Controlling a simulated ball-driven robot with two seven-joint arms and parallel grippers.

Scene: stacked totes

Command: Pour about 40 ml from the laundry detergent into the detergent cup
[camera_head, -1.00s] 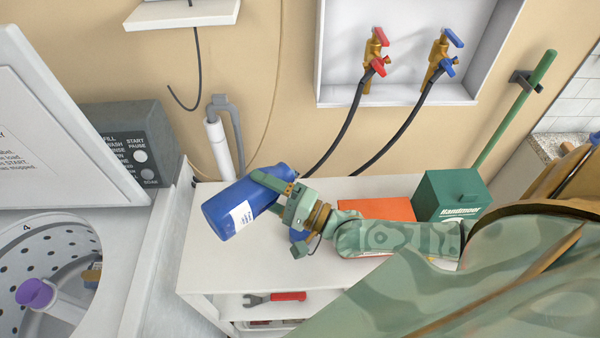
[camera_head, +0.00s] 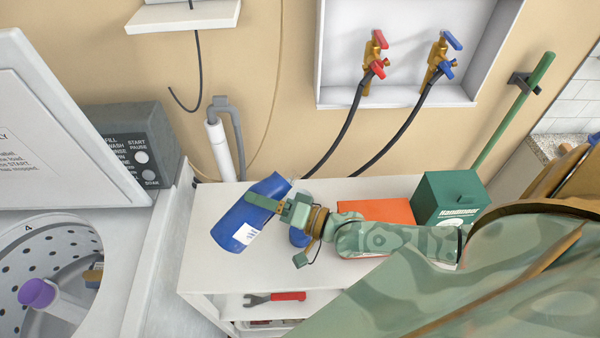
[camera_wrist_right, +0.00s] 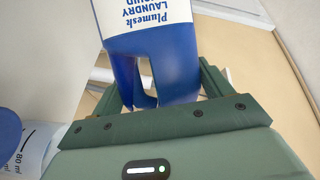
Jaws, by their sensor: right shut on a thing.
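The laundry detergent (camera_head: 232,232) is a blue bottle with a white label, held tilted above the white shelf top. My right gripper (camera_head: 268,202) is shut on it. In the right wrist view the fingers (camera_wrist_right: 160,95) close on its blue handle (camera_wrist_right: 135,75), and the label reads upside down. The detergent cup (camera_wrist_right: 30,150) shows at the left edge of that view, with an 80 ml mark and a blue round part. In the head view a blue part of it (camera_head: 299,236) shows beside my gripper, mostly hidden. The bottle's mouth and any stream cannot be made out. My left gripper is out of view.
An orange box (camera_head: 377,212) and a green box (camera_head: 450,197) stand on the right of the shelf top (camera_head: 215,275). The open washer (camera_head: 60,235) is at the left. A red-handled wrench (camera_head: 275,297) lies on the shelf below. The front shelf top is clear.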

